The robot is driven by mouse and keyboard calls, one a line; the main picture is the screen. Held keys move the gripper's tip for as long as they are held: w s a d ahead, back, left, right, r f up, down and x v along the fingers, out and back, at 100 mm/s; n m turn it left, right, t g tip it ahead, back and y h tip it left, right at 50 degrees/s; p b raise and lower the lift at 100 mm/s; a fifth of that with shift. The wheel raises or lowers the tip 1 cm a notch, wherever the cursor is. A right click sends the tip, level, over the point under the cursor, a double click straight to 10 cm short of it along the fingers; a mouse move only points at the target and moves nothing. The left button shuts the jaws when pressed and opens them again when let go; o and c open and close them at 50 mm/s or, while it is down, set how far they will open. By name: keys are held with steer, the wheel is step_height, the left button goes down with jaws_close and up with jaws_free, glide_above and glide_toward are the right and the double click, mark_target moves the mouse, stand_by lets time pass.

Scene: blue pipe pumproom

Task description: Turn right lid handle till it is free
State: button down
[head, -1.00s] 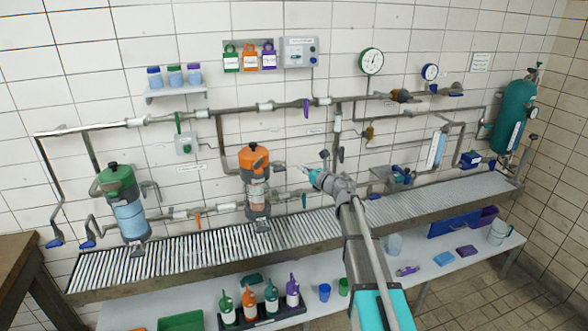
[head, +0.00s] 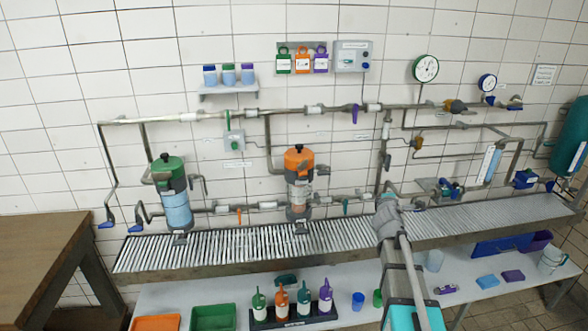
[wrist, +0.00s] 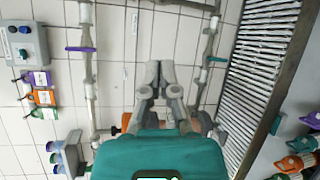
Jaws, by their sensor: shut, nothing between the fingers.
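The right housing has an orange lid (head: 299,160) with a black knob on top and a grey bracket-like handle (head: 322,170) at its right side. It stands upright on the slatted bench. In the wrist view only an orange edge of the lid (wrist: 127,120) shows, mostly hidden behind my teal gripper body. The left housing has a green lid (head: 167,168). My gripper (wrist: 160,72) is shut and empty, fingertips together over the pipes and wall. In the head view my arm is right of the orange lid, apart from it; the fingertips cannot be made out.
Pipes with a purple valve (head: 355,113) and a green valve (head: 345,206) run near the orange-lidded housing. The slatted bench (head: 250,252) lies below. Squeeze bottles (head: 303,298) stand on the lower shelf. A wooden table (head: 40,255) is at the left.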

steer(key=s+a+f+m+g, duration=0.2)
steer(key=s+f+m+g, duration=0.5)
steer(key=s, duration=0.3)
steer(key=s+a+f+m+g, duration=0.3)
steer(key=s+f+m+g, duration=0.3)
steer(key=s+m, duration=0.4)
steer(key=w+a+r+n+t+h, duration=0.1)
steer(key=w+a+r+n+t, duration=0.25)
steer(key=w+a, duration=0.4)
steer(key=w+a+r+n+t+h, duration=0.2)
steer(key=w+a+r+n+t, duration=0.1)
steer(key=w+a+r+t, duration=0.4)
steer(key=w+a+r+n+t+y, duration=0.2)
steer(key=w+a+n, duration=0.1)
steer(key=a, duration=0.6)
steer(key=w+a+r+n+t+y, duration=0.2)
steer(key=w+a+r+n, duration=0.1)
steer(key=a+n, duration=0.3)
steer(key=w+a, duration=0.1)
steer(key=a, duration=0.1)
steer(key=shift+a+r+y, duration=0.15)
steer(key=shift+a+y, duration=0.25)
steer(key=shift+w+t, duration=0.2)
steer(key=shift+t, duration=0.05)
